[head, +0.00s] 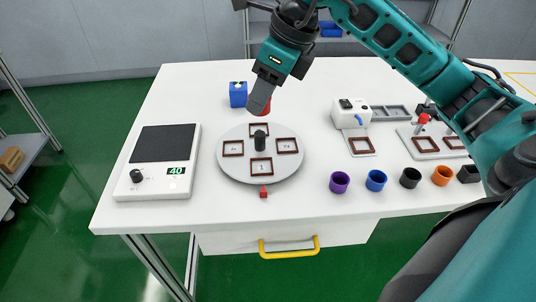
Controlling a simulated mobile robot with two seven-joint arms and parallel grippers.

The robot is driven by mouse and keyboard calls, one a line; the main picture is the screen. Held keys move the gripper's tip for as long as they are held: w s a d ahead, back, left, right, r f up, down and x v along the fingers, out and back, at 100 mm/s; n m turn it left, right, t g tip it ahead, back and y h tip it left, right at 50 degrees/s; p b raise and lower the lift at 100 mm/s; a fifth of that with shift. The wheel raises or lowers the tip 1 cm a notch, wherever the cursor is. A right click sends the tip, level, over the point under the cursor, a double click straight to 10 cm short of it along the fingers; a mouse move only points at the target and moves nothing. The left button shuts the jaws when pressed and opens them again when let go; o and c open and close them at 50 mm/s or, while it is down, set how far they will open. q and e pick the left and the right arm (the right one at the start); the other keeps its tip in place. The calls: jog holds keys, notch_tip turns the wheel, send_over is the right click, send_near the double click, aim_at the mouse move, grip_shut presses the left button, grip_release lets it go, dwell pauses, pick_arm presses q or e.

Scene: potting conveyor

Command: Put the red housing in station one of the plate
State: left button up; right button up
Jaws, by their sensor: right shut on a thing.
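The red housing (265,109) shows behind the finger of my right gripper (259,102), which is shut on it. The finger hides much of the housing, and I cannot tell whether it is clear of the table. The round grey plate (232,168) lies in front of it, with dark-red framed stations around a black centre knob (260,140). The near station (261,167) appears marked 1 and looks empty. The gripper is behind the plate's far edge. My left gripper is not in view.
A scale (152,180) reading 40 is at left; a blue block (238,94) stands behind the plate. Purple (340,183), blue (376,181), black (410,178) and orange (442,176) cups line the front right. A white device (350,115) stands behind them. A red marker (263,192) touches the plate's front.

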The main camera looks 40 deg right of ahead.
notch_tip(320, 180, down, 10)
jog(key=shift+r+b, duration=0.1)
jog(key=shift+b, duration=0.4)
notch_tip(320, 180, down, 4)
jog(key=shift+f, duration=0.4)
jog(key=shift+f+b, duration=0.25)
jog(key=shift+b, duration=0.25)
jog(key=o, duration=1)
jog(key=shift+r, duration=0.15)
